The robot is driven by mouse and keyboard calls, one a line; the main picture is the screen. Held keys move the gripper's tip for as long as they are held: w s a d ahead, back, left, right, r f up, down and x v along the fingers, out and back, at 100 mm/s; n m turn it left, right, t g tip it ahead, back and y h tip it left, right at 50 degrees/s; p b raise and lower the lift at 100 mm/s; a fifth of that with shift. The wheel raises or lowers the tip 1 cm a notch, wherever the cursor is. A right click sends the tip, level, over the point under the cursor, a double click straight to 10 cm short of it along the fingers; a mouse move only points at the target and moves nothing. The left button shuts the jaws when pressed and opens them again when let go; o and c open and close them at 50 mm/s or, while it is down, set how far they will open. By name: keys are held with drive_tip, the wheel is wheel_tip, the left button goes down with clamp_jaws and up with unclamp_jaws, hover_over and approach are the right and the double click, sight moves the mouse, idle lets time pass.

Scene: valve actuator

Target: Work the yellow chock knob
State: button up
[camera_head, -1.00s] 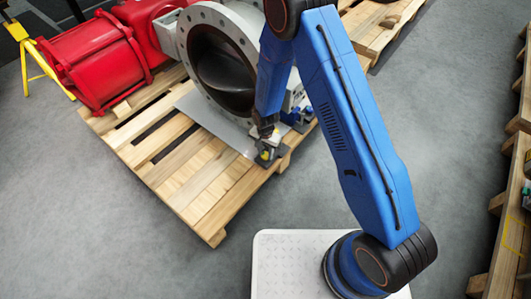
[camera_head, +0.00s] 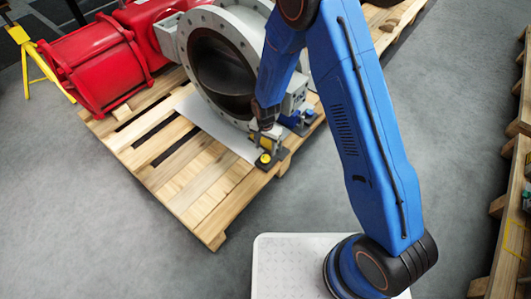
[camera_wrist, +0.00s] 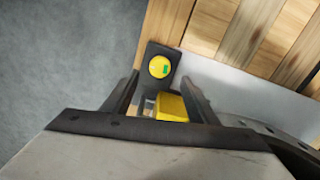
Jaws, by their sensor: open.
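The yellow chock knob (camera_head: 264,158) is a small round yellow cap on a dark plate at the near right corner of the pallet. A yellow block (camera_wrist: 172,106) lies nearer, between the fingers. My gripper (camera_wrist: 161,79) is open and the fingers do not appear closed on either yellow part. In the head view my gripper (camera_head: 266,132) hangs above and slightly behind the knob, partly hiding the block.
The large grey valve (camera_head: 222,92) and the red actuator (camera_head: 92,64) lie on the wooden pallet (camera_head: 193,190). A blue fitting (camera_head: 302,121) stands right of my gripper. Grey floor (camera_head: 110,240) is clear in front. Another pallet (camera_head: 520,165) stands at the right edge.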

wheel_tip(320, 180, up, 11)
drive_tip(key=shift+f, duration=0.2)
idle(0.6)
